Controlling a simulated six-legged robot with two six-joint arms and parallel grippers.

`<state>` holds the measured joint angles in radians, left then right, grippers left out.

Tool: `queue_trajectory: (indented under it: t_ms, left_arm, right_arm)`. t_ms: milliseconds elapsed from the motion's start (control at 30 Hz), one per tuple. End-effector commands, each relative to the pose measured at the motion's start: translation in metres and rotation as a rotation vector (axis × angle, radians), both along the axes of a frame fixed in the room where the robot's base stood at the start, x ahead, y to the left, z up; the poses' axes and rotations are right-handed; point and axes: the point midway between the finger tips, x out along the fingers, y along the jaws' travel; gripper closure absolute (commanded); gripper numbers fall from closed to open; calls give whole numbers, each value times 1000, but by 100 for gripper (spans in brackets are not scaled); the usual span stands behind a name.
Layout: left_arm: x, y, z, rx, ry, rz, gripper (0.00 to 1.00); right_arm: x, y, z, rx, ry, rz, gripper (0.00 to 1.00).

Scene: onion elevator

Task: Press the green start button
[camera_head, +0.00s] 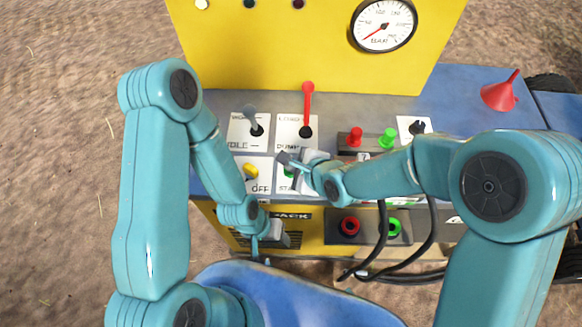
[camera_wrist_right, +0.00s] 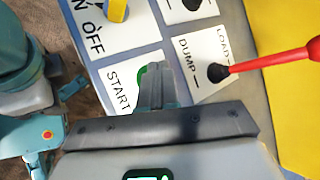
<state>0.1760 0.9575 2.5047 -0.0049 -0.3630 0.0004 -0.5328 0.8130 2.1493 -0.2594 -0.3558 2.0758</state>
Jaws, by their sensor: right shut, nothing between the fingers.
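The green start button (camera_wrist_right: 143,76) shows only as a green edge on the START plate in the right wrist view; my right gripper hides most of it. A sliver of the button (camera_head: 288,171) also shows in the head view. My right gripper (camera_head: 286,158) is shut and empty, with its fingertips over the START plate. In the right wrist view the closed fingers (camera_wrist_right: 157,80) overlap the button; I cannot tell whether they touch it. My left gripper (camera_head: 262,247) hangs low in front of the yellow machine front; its finger opening is not clear.
A yellow OFF switch (camera_head: 251,171) is left of the START plate. A red-knobbed lever (camera_head: 307,95) and a grey-knobbed lever (camera_head: 251,115) stand behind. Black cables (camera_head: 431,235) hang in front. A red funnel (camera_head: 500,93) sits far right.

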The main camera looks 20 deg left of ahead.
Motion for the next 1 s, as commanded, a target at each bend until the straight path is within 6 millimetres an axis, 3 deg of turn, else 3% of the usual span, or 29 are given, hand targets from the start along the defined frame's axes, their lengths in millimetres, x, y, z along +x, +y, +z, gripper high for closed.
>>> queue_trajectory:
  t_ms: [1000]
  left_arm:
    - [0, 0, -7, 0, 0, 0, 55]
  right_arm:
    - [0, 0, -9, -1, 1, 0, 100]
